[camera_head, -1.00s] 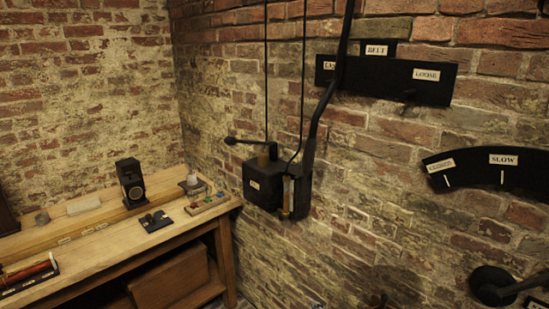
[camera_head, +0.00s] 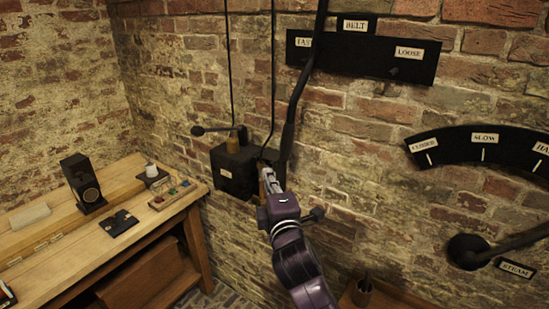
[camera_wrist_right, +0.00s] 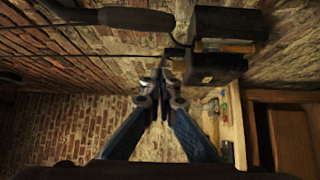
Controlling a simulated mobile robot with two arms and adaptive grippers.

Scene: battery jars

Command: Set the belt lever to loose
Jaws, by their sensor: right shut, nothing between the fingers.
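The belt lever (camera_head: 299,88) is a long black rod that hangs down the brick wall and ends in a thicker grip (camera_head: 287,142). It crosses the black BELT plate (camera_head: 360,55) beside the FAST label (camera_head: 304,42), left of the LOOSE label (camera_head: 410,53). In the right wrist view, a thick dark rod that looks like its grip (camera_wrist_right: 135,18) lies along the top edge. My right gripper (camera_head: 267,174) is shut and empty, just below and left of the grip, apart from it in the wrist view (camera_wrist_right: 163,78). My left gripper is out of view.
A black wall box (camera_head: 234,168) with a side handle is just left of my right gripper. A wooden bench (camera_head: 130,185) with small items stands at left. A dark curved SLOW scale (camera_head: 484,150) and a STEAM lever (camera_head: 470,250) are on the right wall.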

